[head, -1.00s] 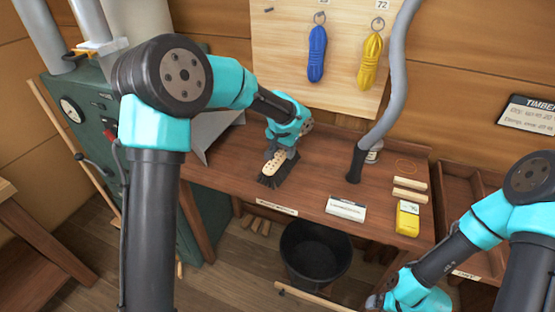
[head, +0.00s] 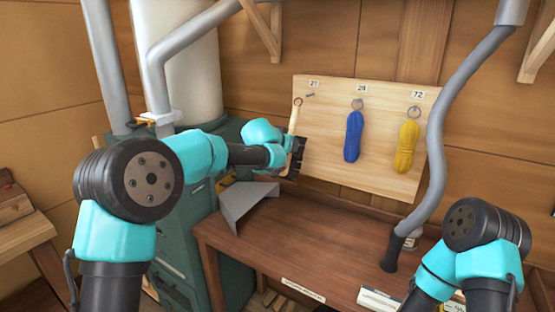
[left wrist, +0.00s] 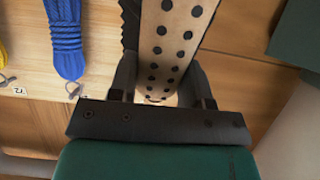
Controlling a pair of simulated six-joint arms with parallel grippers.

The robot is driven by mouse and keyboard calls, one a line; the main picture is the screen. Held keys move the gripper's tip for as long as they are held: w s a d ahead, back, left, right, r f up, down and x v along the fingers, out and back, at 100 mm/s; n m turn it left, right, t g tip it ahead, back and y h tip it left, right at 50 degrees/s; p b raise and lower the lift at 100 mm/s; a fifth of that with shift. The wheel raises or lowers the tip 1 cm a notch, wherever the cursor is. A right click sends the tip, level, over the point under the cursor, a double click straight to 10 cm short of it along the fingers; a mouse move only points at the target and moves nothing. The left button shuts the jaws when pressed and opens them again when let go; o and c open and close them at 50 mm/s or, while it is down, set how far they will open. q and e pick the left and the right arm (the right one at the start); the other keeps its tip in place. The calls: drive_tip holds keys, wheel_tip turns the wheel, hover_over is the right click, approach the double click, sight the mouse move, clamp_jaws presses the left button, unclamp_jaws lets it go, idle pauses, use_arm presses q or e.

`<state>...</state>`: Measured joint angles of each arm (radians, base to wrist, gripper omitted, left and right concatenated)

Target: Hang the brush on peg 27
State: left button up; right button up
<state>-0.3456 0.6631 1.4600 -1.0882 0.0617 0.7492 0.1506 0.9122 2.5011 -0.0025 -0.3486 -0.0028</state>
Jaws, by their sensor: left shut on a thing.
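My left gripper (head: 287,147) is shut on the brush (head: 294,120), held upright in front of the board's left part. The brush has a pale handle, dark bristles facing right and a ring at its top. In the head view the ring appears just left of a bare peg (head: 311,95), under a label (head: 314,83) that looks like 27. I cannot tell the depth gap between them. In the left wrist view the brush's pale back with dark dots (left wrist: 175,40) lies between the gripper's fingers (left wrist: 160,85). My right gripper is out of view.
The peg board (head: 335,150) also holds a blue rope bundle (head: 353,137) and a yellow one (head: 407,147). A grey hose (head: 443,140) hangs at the right. A grey angled sheet piece (head: 247,200) stands at the bench's left. The bench middle (head: 330,240) is clear.

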use_arm(q)
drive_tip(key=shift+w+a+r, duration=0.1)
drive_tip(key=shift+a+r, duration=0.2)
drive_tip(key=shift+r, duration=0.35)
drive_tip(key=shift+w, duration=0.15)
